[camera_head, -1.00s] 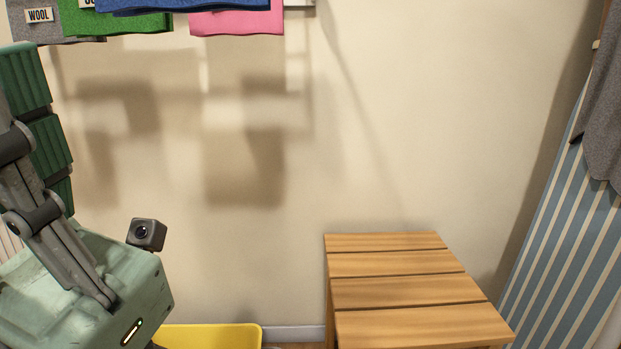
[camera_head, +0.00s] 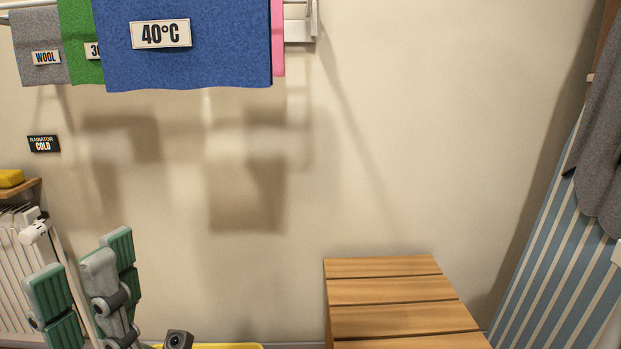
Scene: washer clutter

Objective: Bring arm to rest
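My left gripper (camera_head: 80,256) is at the lower left, pointing up, with green ribbed pads on grey finger links. Its fingers stand apart with nothing seen between them, so it is open and empty. The lower part of this arm is cut off by the bottom edge. A small dark camera block (camera_head: 178,340) of mine shows beside it. My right gripper is not in view.
Cloths hang from a rail at the upper left: grey (camera_head: 40,50), green (camera_head: 80,40), blue (camera_head: 190,60), pink (camera_head: 278,40). A white radiator (camera_head: 14,275) stands behind my gripper. A yellow container (camera_head: 215,346) and wooden slatted stool (camera_head: 385,290) are below.

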